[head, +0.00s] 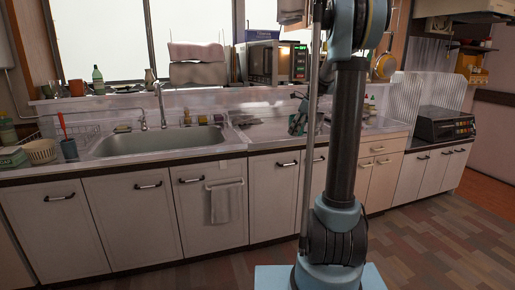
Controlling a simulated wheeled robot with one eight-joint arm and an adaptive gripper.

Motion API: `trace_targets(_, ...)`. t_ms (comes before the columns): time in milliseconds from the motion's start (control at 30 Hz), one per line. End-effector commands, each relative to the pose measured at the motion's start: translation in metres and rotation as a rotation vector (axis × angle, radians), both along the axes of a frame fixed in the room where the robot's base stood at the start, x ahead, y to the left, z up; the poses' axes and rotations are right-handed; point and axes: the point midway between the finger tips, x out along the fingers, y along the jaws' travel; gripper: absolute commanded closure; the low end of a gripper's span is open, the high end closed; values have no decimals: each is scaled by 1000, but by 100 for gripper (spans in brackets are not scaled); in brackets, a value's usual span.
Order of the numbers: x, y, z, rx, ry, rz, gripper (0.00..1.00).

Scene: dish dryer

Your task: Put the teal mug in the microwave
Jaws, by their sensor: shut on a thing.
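The teal mug (296,125) shows small and dark above the counter, just left of my arm. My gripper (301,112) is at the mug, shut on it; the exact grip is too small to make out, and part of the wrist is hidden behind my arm. I cannot tell whether the mug touches the counter. The microwave (262,63) stands on the raised ledge behind the counter, above and to the left of the mug. Its dark front faces the room, and its control panel with a green display is at the right. Its door looks shut.
A sink (160,141) lies to the left, with a faucet (160,105) behind it. A stacked pale object (197,64) stands left of the microwave. A blue box (262,35) is on top of it. The counter (262,134) beside the mug is mostly clear.

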Motion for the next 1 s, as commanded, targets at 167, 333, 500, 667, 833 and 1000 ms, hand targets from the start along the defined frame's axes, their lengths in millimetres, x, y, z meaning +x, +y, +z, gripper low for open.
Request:
trace_targets(167, 4, 0, -17, 1, 0, 161, 80)
trace_targets(333, 6, 0, -38, 2, 1, 384, 80)
trace_targets(500, 7, 1, -61, 2, 1, 621, 80)
trace_targets(667, 8, 1, -82, 3, 1, 845, 80)
trace_targets(833, 7, 1, -104, 2, 2, 1086, 80)
trace_targets(1000, 6, 1, -126, 3, 2, 1323, 80)
